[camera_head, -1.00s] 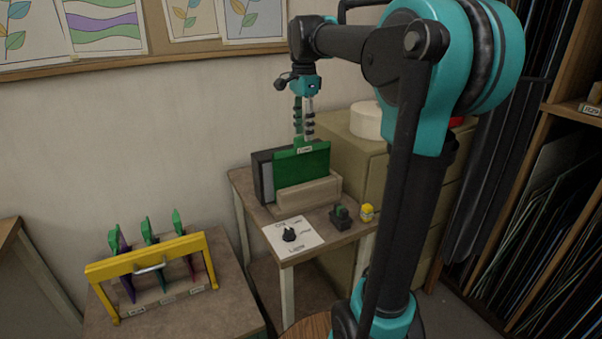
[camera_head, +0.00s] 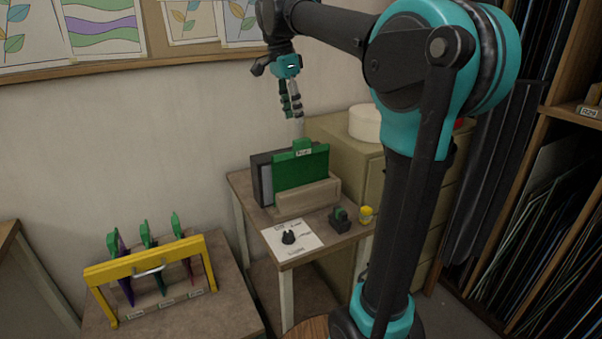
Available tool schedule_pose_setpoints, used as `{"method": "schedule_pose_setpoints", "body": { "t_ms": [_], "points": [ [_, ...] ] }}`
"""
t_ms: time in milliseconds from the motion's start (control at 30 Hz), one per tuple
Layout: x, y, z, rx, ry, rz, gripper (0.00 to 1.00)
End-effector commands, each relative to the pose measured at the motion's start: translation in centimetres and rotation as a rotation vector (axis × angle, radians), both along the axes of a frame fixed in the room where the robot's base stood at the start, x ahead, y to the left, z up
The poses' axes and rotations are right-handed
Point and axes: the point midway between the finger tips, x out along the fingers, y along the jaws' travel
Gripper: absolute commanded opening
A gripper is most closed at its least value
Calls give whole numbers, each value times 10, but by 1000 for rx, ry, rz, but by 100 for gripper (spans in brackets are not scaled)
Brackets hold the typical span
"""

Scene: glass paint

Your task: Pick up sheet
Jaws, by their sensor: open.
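A green sheet (camera_head: 301,169) with a small labelled tab on its top edge stands upright in a wooden holder (camera_head: 308,196) on the small table. My gripper (camera_head: 292,113) is above the sheet's top edge, a little to the left of the tab, and apart from it. It is open, tilted, and nothing shows between its fingers. The sheet's lower part is hidden by the holder's front.
A paper with a dark knob (camera_head: 289,237), a small dark block (camera_head: 339,218) and a yellow-topped jar (camera_head: 366,214) are at the table's front. A yellow rack (camera_head: 150,262) with several green-handled pieces stands at lower left.

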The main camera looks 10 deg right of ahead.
Motion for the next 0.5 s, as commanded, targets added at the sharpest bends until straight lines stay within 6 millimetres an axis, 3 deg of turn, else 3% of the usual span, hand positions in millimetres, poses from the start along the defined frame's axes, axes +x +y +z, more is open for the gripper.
{"method": "schedule_pose_setpoints", "body": {
  "t_ms": [100, 300, 500],
  "points": [
    [-7, 19, 25, -95, -36, 10, 43],
    [-13, 33, 51, -189, -90, 6, 43],
    [-11, 28, 39, -203, -100, 2, 43]
  ]
}}
